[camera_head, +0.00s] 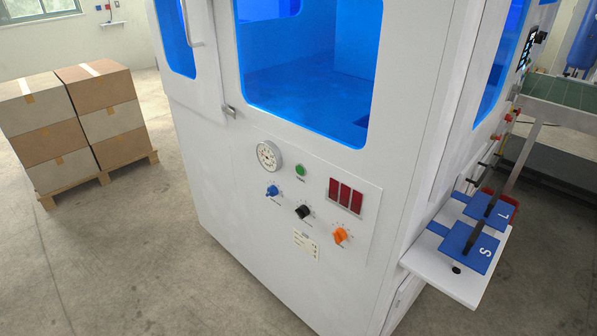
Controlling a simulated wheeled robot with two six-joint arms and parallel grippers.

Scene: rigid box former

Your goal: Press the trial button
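A white machine (210,150) with blue windows fills the middle of the head view. Its front carries a control panel (320,195). On the panel is a small round green button (300,170), right of a round dial gauge (268,156). The print by the button is too small to read, so I cannot tell whether it is the trial button. Below are a blue knob (272,191), a black knob (303,212) and an orange knob (341,235). Red displays (346,195) sit at the upper right of the panel. Neither of my grippers is in view.
A white shelf (462,284) juts from the machine's right side, bearing blue plates marked S (484,253) and L (500,214) with dark handles. Stacked boxes (47,147) stand on pallets at left. A green conveyor (565,95) is at right. Floor (110,260) at front left is clear.

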